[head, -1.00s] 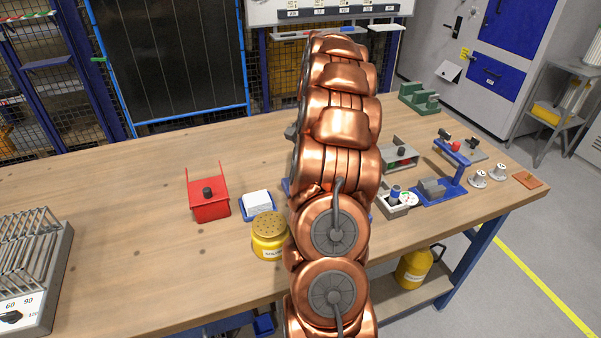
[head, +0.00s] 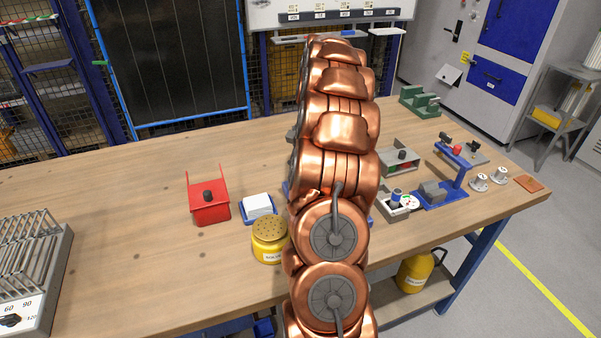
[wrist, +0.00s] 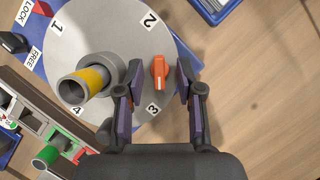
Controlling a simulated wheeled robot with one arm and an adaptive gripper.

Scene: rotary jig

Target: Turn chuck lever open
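In the wrist view, a small orange lever (wrist: 159,73) sits near the right edge of a round grey plate (wrist: 105,25) marked 1 to 4, between the marks 2 and 3. It points roughly up and down in the picture. My gripper (wrist: 159,69) is open, with one finger on each side of the lever and a visible gap on both sides. In the head view my copper arm hides the plate and lever.
LOCK and FREE labels (wrist: 36,58) lie by a dark knob at the wrist view's left. A grey fixture with red and green parts (wrist: 38,130) is at lower left. Bare wood lies to the right. The head view shows a red box (head: 209,205) and yellow canister (head: 268,243).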

